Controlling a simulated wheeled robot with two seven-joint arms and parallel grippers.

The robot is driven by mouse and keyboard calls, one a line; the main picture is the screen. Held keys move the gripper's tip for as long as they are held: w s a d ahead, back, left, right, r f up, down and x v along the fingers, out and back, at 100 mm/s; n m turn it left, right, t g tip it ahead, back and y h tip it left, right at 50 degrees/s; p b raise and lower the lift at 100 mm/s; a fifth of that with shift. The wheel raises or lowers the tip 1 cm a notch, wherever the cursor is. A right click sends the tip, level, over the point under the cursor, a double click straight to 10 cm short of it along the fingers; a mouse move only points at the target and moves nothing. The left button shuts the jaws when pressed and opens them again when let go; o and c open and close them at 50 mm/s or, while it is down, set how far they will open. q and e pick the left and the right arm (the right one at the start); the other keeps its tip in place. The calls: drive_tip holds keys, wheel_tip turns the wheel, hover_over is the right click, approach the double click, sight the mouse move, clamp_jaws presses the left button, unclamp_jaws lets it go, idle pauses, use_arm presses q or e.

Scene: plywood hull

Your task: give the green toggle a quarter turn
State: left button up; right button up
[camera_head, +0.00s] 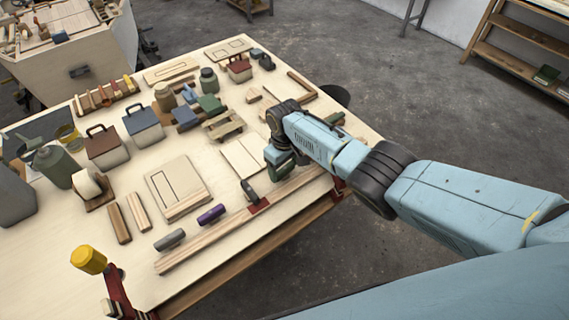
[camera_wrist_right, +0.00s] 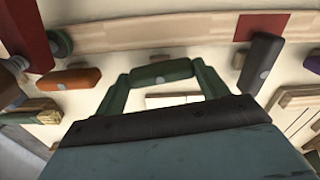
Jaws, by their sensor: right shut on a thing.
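In the wrist view the green toggle (camera_wrist_right: 163,72) lies lengthwise along the pale wooden strip, its long side parallel to it. My right gripper (camera_wrist_right: 164,76) has a green finger at each end of the toggle and is shut on it. In the head view my right gripper (camera_head: 280,162) is down at the wooden rail (camera_head: 220,232) along the table's front edge. There the arm and gripper hide most of the toggle. My left gripper is not in view.
Purple (camera_head: 211,215) and grey (camera_head: 169,240) toggles lie farther left. A clamp with a yellow knob (camera_head: 88,260) stands at the near corner.

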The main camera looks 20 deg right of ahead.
sight(285, 167)
drive_tip(key=shift+m, duration=0.5)
drive_tip(key=o, duration=1)
drive_tip(key=shift+r+p, duration=0.35)
drive_tip(key=shift+r, duration=0.2)
wheel_tip(285, 167, up, 4)
drive_tip(key=shift+r+p, duration=0.2)
drive_tip(key=shift+p, duration=0.5)
wheel_tip(285, 167, up, 8)
